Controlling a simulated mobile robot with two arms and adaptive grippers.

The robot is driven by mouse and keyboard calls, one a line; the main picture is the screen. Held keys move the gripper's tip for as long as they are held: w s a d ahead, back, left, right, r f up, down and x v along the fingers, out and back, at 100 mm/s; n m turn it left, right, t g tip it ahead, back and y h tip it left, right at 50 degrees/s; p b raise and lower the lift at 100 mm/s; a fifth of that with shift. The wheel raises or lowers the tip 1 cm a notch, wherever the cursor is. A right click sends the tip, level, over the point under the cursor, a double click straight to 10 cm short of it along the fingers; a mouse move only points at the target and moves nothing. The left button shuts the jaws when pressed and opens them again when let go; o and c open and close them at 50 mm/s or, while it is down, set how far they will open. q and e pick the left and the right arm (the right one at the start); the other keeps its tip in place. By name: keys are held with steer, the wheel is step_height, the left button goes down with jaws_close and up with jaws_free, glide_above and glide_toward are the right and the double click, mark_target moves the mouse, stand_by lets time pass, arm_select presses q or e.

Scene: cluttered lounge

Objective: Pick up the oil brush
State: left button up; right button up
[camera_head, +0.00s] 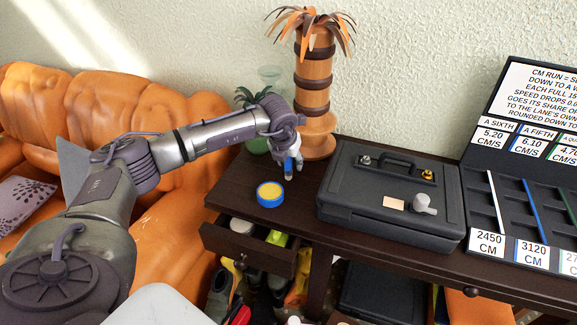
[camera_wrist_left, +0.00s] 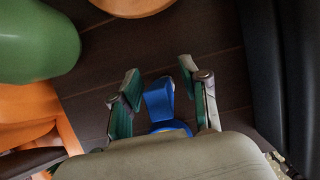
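A blue object (camera_wrist_left: 159,100), probably the oil brush, shows between the fingers of my left gripper in the left wrist view. It has a flared end and a rounded blue part below, partly hidden by the gripper body. It also shows as a small blue patch (camera_head: 288,167) at the gripper in the head view. My left gripper (camera_head: 289,176) is above the dark table, its fingers pointing down. In the left wrist view its two fingers (camera_wrist_left: 159,80) stand apart, with a visible gap on each side of the blue object. My right gripper is not in view.
A round tin with a yellow top (camera_head: 270,192) stands on the table (camera_head: 245,180) just in front of the gripper. A black case (camera_head: 350,205) is to the right, a wooden palm (camera_head: 313,80) behind. An open drawer (camera_head: 240,256) juts out below. An orange sofa (camera_head: 110,105) is left.

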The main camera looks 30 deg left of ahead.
arm_select(q)
jaws_close()
steer(key=shift+r, duration=0.15)
